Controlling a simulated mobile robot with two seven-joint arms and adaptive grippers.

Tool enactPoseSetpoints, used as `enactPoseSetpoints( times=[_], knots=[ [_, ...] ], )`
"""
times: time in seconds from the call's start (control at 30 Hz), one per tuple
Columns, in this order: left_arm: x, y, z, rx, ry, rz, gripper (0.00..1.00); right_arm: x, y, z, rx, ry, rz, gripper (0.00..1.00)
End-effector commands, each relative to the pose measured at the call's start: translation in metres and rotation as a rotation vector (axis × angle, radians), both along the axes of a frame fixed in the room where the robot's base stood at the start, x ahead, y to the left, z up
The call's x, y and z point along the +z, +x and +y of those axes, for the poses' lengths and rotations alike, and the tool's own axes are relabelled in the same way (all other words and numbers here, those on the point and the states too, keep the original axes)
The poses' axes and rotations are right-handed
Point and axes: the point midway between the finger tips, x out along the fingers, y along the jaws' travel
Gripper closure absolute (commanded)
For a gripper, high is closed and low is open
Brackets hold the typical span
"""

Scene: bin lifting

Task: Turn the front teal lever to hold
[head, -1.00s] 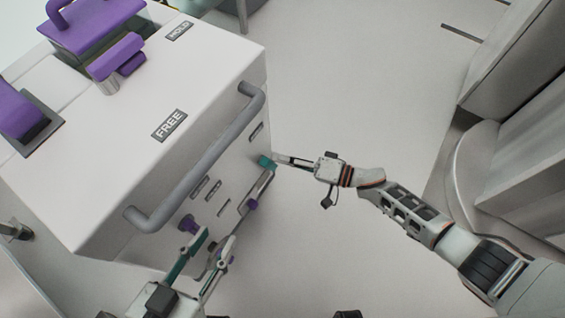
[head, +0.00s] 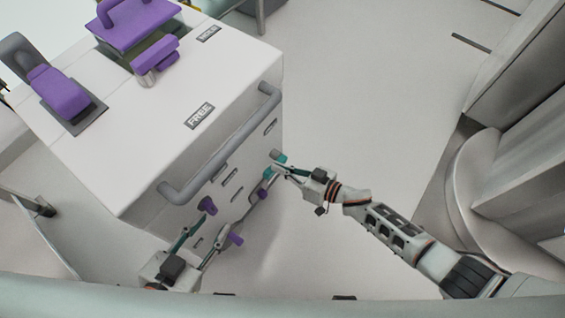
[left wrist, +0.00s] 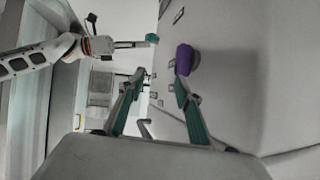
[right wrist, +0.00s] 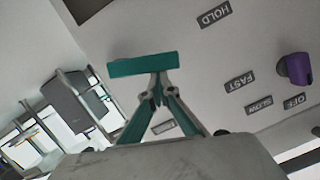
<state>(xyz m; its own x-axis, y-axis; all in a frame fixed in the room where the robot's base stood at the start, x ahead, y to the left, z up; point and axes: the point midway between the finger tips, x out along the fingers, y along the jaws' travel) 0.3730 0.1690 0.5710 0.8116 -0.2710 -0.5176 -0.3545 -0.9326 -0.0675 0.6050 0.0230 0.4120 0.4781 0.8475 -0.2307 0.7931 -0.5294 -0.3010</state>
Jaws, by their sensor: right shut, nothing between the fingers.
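The teal lever (head: 278,156) is on the front face of the white box, near its right edge. In the right wrist view it is a flat teal bar (right wrist: 143,66) lying across, just beyond the fingertips. My right gripper (head: 279,169) is shut and empty, its tips at the lever's near side; in the right wrist view the closed tips (right wrist: 158,92) overlap the bar's lower edge, and I cannot tell whether they touch it. The HOLD label (right wrist: 213,14) is above right. My left gripper (left wrist: 160,77) is open, beside a purple knob (left wrist: 186,60) on the front face.
The white box (head: 130,170) carries a grey bar handle (head: 225,150) along its front top edge. FAST (right wrist: 240,81), SLOW (right wrist: 259,105) and OFF (right wrist: 293,101) labels and a purple knob (right wrist: 297,69) share the face. Clear floor (head: 370,90) lies right of the box.

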Motion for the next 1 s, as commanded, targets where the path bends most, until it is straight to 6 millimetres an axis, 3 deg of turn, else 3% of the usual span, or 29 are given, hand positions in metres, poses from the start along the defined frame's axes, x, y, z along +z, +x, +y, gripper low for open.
enactPoseSetpoints(
  times=[0.33, 0.53, 1.0],
  knots=[
    [0.000, 0.000, -0.004, 0.008, -0.019, 0.002, 0.66, -0.016, -0.011, 0.006, 0.000, -0.120, -0.176, 1.00],
    [0.010, 0.009, -0.006, 0.018, -0.034, -0.022, 0.66, -0.020, -0.012, 0.007, -0.001, -0.125, -0.183, 1.00],
    [0.008, 0.007, -0.007, 0.012, -0.033, -0.018, 0.66, -0.022, -0.013, 0.008, 0.000, -0.124, -0.182, 1.00]
  ],
)
